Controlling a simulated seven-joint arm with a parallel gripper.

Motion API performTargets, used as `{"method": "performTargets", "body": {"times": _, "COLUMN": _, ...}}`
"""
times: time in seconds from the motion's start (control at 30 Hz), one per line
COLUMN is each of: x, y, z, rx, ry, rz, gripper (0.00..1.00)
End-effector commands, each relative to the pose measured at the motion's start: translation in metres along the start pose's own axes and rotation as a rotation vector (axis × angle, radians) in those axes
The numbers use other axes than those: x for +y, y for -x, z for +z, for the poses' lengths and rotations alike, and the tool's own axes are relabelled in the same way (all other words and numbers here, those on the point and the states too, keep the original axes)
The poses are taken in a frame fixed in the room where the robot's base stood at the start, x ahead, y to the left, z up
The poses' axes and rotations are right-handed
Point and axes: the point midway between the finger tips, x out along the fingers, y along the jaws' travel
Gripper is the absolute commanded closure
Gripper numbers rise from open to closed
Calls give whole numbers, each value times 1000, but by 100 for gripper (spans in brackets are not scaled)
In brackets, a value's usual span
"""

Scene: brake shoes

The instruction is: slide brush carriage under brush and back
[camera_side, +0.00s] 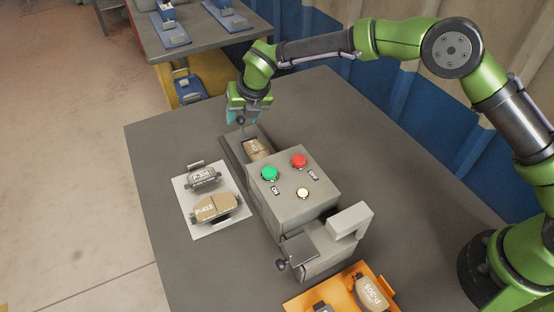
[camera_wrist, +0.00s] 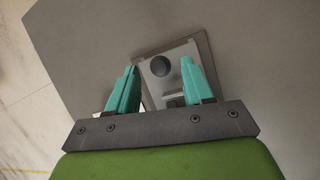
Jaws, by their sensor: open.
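The grey brush carriage (camera_side: 250,132) sits at the far end of the grey button box, with a tan brake shoe (camera_side: 256,150) on it. In the wrist view the carriage shows as a light plate (camera_wrist: 178,51) with a round dark knob (camera_wrist: 160,66). My gripper (camera_side: 241,117) is over the carriage's far end, fingers pointing down. In the wrist view the open teal fingers (camera_wrist: 160,70) stand either side of the knob, with no visible contact. I cannot make out the brush; the button box (camera_side: 290,195) may hide it.
A white mat (camera_side: 197,222) with two brake shoes lies left. A grey fixture (camera_side: 318,250) with a knob and an orange tray (camera_side: 347,289) with parts stand near the front.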

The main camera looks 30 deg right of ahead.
Motion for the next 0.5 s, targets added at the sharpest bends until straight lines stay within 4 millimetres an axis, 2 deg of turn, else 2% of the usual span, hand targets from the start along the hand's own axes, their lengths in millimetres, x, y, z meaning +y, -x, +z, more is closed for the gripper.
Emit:
{"method": "performTargets", "body": {"times": 0.03, "x": 0, "y": -9, "z": 0, "rx": 1, "ry": 0, "rz": -1, "gripper": 49}}
{"method": "performTargets", "body": {"times": 0.2, "x": 0, "y": -24, "z": 0, "rx": 0, "ry": -1, "rz": -1, "gripper": 49}}
{"method": "performTargets", "body": {"times": 0.5, "x": 0, "y": -28, "z": 0, "rx": -1, "ry": 0, "rz": -1, "gripper": 49}}
